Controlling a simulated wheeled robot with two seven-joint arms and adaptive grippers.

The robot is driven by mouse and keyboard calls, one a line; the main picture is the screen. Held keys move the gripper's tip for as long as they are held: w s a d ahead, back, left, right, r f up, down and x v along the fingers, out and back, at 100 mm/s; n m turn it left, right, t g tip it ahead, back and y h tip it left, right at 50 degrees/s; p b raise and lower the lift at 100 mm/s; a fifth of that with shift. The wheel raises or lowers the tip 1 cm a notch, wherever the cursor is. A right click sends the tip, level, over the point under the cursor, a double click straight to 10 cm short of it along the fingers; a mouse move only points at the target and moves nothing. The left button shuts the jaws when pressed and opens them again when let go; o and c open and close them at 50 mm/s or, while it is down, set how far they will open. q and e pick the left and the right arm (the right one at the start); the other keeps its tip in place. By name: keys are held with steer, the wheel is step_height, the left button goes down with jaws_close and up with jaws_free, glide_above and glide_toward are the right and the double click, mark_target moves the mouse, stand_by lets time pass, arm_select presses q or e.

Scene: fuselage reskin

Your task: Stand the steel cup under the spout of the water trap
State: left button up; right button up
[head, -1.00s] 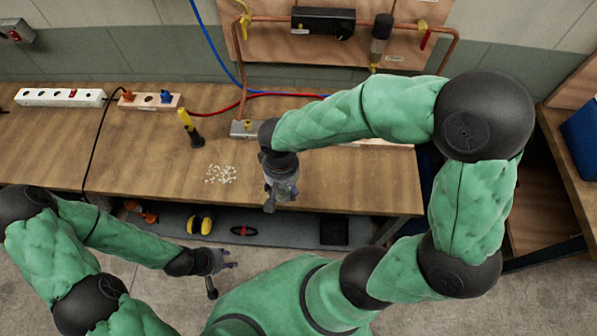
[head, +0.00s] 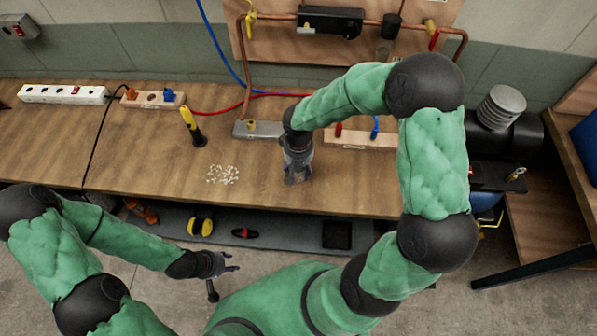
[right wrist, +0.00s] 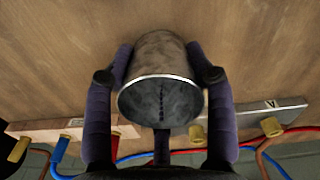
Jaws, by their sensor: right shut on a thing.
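The steel cup (right wrist: 160,85) is a grey metal cylinder in the right wrist view, its round mouth facing the camera. My right gripper (right wrist: 160,78) is shut on it, one finger on each side. In the head view my right gripper (head: 297,176) is over the front part of the bench, and the cup is hard to tell from the fingers there. The water trap (head: 385,50) hangs from the copper pipe on the back board, with a dark top and a clear bowl. Its lower end and spout are hidden behind my right arm. My left gripper (head: 228,263) is open and empty, in front of the bench.
Behind my right gripper lie a metal block (head: 258,130) and a wooden strip (head: 350,140) with red and blue fittings. A yellow-black tool (head: 192,126) stands left of white bits (head: 222,175). Power strips (head: 62,95) and hoses lie along the back.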

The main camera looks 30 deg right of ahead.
steer(key=shift+f, duration=1.05)
steer(key=shift+f+b, duration=0.2)
steer(key=shift+b, duration=0.1)
steer(key=o, duration=1.2)
